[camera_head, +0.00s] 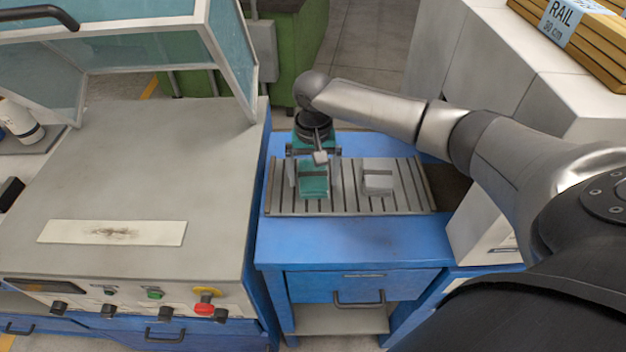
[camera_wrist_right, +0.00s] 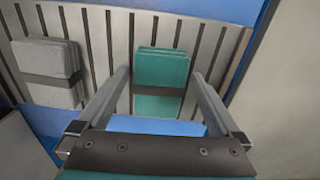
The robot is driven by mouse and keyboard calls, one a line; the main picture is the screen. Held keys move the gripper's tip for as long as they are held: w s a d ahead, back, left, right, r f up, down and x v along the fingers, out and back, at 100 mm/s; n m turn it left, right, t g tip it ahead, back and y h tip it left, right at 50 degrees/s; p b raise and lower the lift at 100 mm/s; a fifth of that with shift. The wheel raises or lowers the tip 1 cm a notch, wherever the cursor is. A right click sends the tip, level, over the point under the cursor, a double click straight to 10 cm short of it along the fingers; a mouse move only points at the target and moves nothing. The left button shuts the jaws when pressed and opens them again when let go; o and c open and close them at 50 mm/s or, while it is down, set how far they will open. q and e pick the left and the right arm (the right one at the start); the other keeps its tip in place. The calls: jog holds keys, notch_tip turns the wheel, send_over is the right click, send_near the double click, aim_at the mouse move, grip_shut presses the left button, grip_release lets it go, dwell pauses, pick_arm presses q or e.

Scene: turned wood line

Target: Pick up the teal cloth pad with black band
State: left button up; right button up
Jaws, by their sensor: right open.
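The teal cloth pad with black band (camera_head: 314,181) stands on a slatted grey rack (camera_head: 345,205) on the blue cabinet. In the right wrist view the pad (camera_wrist_right: 160,72) sits between the finger lines, its dark band across the lower part. My right gripper (camera_head: 313,175) is over the pad in the head view, and its open fingers (camera_wrist_right: 162,85) point toward the pad in the wrist view. I cannot tell whether the fingers reach beside it. My left gripper is not in view.
A grey pad with a dark band (camera_head: 378,181) stands on the rack to the right of the teal one. A grey machine (camera_head: 150,180) with a clear guard is at left. A white box (camera_head: 480,225) is at right. The blue cabinet top (camera_head: 350,238) in front is clear.

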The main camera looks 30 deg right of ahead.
jog(key=shift+c, duration=0.4)
jog(key=c, duration=1.1)
jog(key=shift+c, duration=0.2)
jog(key=shift+r, duration=0.15)
